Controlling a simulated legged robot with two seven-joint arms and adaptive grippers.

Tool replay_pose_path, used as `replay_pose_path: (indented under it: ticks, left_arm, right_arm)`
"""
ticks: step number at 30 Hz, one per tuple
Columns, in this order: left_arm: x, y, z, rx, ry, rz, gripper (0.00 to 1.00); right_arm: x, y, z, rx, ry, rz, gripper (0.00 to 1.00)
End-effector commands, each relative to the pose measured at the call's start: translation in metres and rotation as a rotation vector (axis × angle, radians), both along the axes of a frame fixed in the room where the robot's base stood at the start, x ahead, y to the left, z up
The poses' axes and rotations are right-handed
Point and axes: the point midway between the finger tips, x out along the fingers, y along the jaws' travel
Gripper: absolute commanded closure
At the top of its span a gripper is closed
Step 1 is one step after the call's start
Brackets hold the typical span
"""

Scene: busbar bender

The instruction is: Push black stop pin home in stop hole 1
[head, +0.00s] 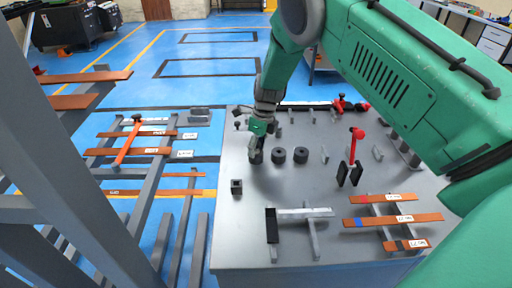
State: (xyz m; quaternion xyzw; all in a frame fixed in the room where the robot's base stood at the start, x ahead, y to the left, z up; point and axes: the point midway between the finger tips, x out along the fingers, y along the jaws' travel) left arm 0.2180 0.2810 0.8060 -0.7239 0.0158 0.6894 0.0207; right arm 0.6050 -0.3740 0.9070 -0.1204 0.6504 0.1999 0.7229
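My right gripper (256,156) points down over the left part of the grey worktop (250,225). It is left of two short dark cylinders (290,155). Its dark fingers are small and seen from above, so I cannot tell whether they are open or shut, or whether they touch the worktop. I cannot pick out the black stop pin for sure; the gripper may hide it. Stop hole 1 cannot be made out either. My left gripper is not in view.
A red-handled tool (355,150) with black plates stands right of centre. Copper bars (395,221) with white labels rest on supports at the front right. A grey rack (150,190) with more bars is left of the worktop. The front left worktop is clear.

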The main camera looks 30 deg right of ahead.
Motion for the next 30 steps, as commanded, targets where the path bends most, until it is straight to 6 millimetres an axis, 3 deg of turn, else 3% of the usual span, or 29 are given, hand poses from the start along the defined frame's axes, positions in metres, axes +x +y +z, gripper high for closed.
replay_pose_path:
  ticks: [8,21,30]
  left_arm:
    - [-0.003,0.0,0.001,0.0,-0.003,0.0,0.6]
    - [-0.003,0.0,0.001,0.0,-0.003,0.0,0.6]
    - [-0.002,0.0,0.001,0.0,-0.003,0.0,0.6]
  right_arm:
    - [0.0,-0.001,0.008,0.0,-0.002,0.001,0.6]
    - [-0.005,-0.013,0.092,0.0,-0.001,0.0,0.6]
    - [-0.007,-0.017,0.117,0.0,0.001,0.0,0.6]
